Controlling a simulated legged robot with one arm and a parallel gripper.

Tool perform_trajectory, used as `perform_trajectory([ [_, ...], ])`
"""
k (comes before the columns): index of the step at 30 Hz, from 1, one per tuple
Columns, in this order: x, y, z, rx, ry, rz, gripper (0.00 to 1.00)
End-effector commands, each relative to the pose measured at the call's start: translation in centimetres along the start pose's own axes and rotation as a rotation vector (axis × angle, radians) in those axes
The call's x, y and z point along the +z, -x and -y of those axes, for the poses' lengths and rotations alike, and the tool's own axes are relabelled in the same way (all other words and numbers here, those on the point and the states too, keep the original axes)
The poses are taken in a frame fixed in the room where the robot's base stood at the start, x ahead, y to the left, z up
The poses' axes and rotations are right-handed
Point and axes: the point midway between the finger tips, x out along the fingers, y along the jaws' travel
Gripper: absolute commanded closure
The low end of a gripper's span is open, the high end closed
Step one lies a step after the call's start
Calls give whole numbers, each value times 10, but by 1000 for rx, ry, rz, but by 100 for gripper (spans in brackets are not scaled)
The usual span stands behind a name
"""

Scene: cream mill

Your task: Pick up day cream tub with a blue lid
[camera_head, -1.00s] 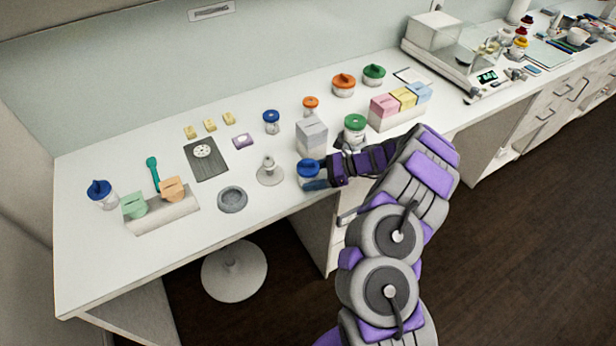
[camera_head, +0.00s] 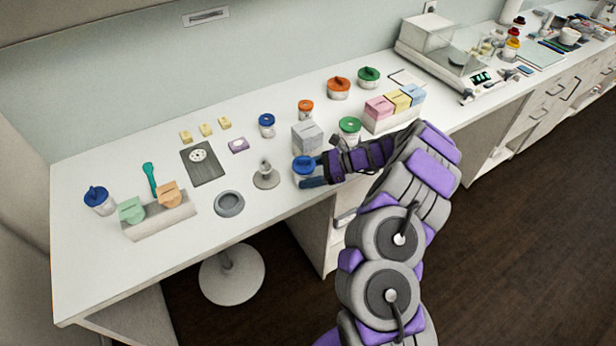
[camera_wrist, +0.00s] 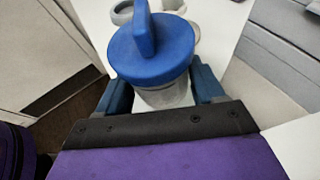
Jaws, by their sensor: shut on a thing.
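A clear tub with a blue lid (camera_head: 304,164) is at the front edge of the white bench, just in front of a grey box. My gripper (camera_head: 312,176) comes in from the right and is shut on this tub. In the wrist view the blue lid with its raised bar (camera_wrist: 150,45) fills the upper middle. The blue fingers of my gripper (camera_wrist: 163,95) stand on both sides of the clear body below the lid. The tub looks upright. I cannot tell whether its base touches the bench.
A grey box (camera_head: 307,138) stands close behind the tub, and a green-lidded tub (camera_head: 349,128) stands behind my arm. A grey dish (camera_head: 229,203) and a pale stand (camera_head: 265,178) are to the left. Other blue-lidded tubs stand at far left (camera_head: 98,200) and farther back (camera_head: 266,125).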

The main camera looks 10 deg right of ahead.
Motion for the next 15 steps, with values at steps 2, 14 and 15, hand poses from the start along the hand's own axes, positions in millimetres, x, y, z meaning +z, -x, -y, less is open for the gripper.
perform_trajectory([
  [2, 11, 6, -4, -2, -3, 3, 81],
  [14, 11, 22, -77, -3, -5, 5, 81],
  [15, 11, 23, -86, -2, -4, 5, 81],
])
